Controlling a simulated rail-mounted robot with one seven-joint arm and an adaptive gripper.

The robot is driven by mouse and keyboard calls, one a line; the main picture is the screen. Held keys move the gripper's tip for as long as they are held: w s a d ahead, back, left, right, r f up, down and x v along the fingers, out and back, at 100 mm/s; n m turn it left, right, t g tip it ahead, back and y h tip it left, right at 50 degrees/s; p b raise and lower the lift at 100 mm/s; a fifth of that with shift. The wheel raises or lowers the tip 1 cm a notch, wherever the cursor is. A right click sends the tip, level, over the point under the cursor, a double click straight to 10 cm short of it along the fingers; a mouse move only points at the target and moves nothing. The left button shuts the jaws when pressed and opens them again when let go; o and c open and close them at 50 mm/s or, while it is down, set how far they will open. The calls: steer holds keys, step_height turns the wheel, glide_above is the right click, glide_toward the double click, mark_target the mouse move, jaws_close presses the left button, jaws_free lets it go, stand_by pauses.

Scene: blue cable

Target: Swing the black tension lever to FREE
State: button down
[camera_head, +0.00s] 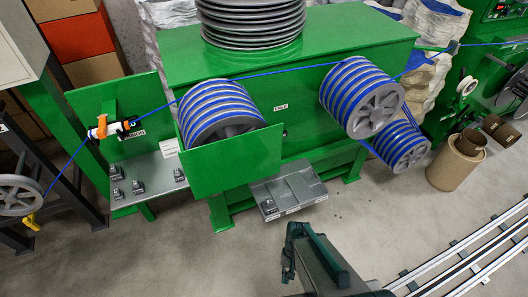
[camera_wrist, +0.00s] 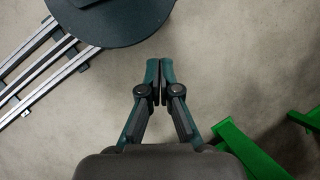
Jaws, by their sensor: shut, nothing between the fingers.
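A small assembly with white, orange and black parts (camera_head: 115,129) is mounted on the green panel (camera_head: 145,105) at the left in the head view. The blue cable (camera_head: 158,107) runs through it. A black part there may be the tension lever, but it is too small to tell its position. My gripper (camera_head: 288,272) is low in front of the machine, far right of that assembly. In the wrist view its fingertips (camera_wrist: 160,66) are together and empty over bare floor.
Blue-wound drums (camera_head: 219,112) (camera_head: 361,96) stand along the green machine (camera_head: 300,55). A grey shelf with small black switches (camera_head: 138,188) and a grey step-like box (camera_head: 289,190) jut forward. Floor rails (camera_head: 470,252) lie right. Green legs (camera_wrist: 250,150) show in the wrist view.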

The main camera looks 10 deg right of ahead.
steer(key=w+a+r+m+t+y+b, duration=0.2)
steer(key=w+m+t+b, duration=0.3)
steer(key=w, duration=0.5)
steer(key=w+a+r+m+t+y+b, duration=0.1)
steer(key=w+a+m+t+y+b, duration=0.15)
steer(key=w+b, duration=0.6)
steer(key=w+a+r+m+t+y+b, duration=0.2)
steer(key=w+a+m+t+y+b, duration=0.3)
steer(key=w, duration=0.6)
steer(key=w+d+r+m+t+h+b, duration=0.25)
steer(key=w+d+m+t+b, duration=0.2)
steer(key=w+b, duration=0.7)
steer(key=w+d+r+m+t+h+b, duration=0.1)
steer(key=d+m+t+h+b, duration=0.3)
steer(key=b, duration=1.9)
steer(key=d+r+m+t, duration=0.1)
steer(key=d+m+t, duration=0.3)
steer(key=m, duration=0.5)
steer(key=shift+w+d+h, duration=0.3)
steer(key=shift+d, duration=0.9)
steer(key=shift+w, duration=0.15)
